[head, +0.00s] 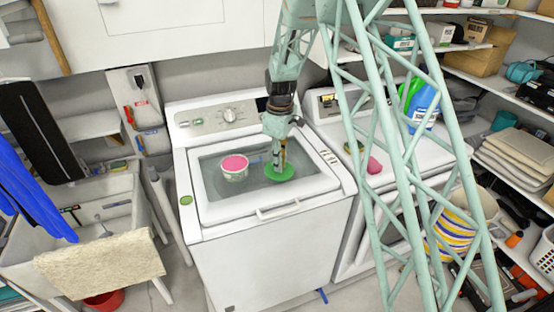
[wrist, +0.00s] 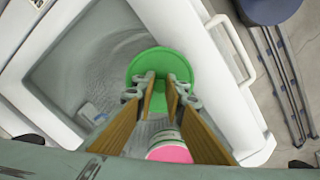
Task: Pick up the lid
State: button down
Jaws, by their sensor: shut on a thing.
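A round green lid (head: 284,176) is at my gripper's fingertips, over the glass top of the white washing machine (head: 270,255). In the wrist view the green lid (wrist: 138,66) lies beyond the fingertips, with a narrow green part between them. My gripper (head: 279,166) points down and is shut on this lid; it also shows in the wrist view (wrist: 160,84). I cannot tell whether the lid touches the washer top. A small white tub with a pink top (head: 235,164) stands left of the gripper; its pink top (wrist: 170,154) shows near the fingers in the wrist view.
A small green disc (head: 186,200) sits on the washer's left rim. The dryer (head: 335,135) on the right carries a pink item (head: 374,166) and a blue bottle (head: 424,108). A sink with a beige towel (head: 100,268) stands left. Shelves (head: 515,178) line the right.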

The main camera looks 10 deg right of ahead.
aim_at(283, 179)
jog(key=shift+s+d+r, duration=0.15)
jog(key=shift+s, duration=1.3)
jog(key=shift+s+d+r, duration=0.1)
jog(key=shift+s+d, duration=0.05)
jog(key=shift+s, duration=1.25)
jog(key=shift+w+r, duration=0.1)
